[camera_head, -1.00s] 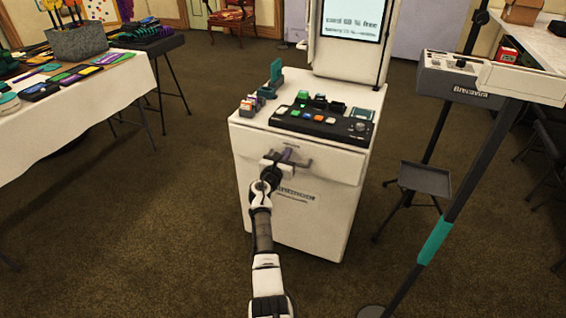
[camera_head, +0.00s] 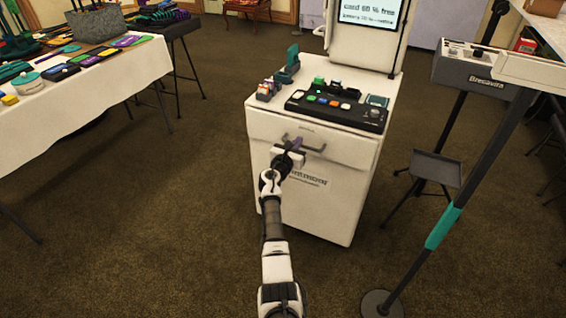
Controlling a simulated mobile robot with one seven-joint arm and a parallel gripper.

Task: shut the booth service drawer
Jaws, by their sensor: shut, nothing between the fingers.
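The booth service drawer (camera_head: 335,150) is the wide white front near the top of the white booth cabinet (camera_head: 325,210). My gripper hides part of the handle and drawer front. I cannot tell whether the fingertips touch.
A black button panel (camera_head: 337,112) and small props lie on the cabinet top below a screen (camera_head: 370,12). A stand with a teal band (camera_head: 442,228) and a small black tray table (camera_head: 436,168) are at right. A white-clothed table (camera_head: 95,100) is at left. Carpet between is clear.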

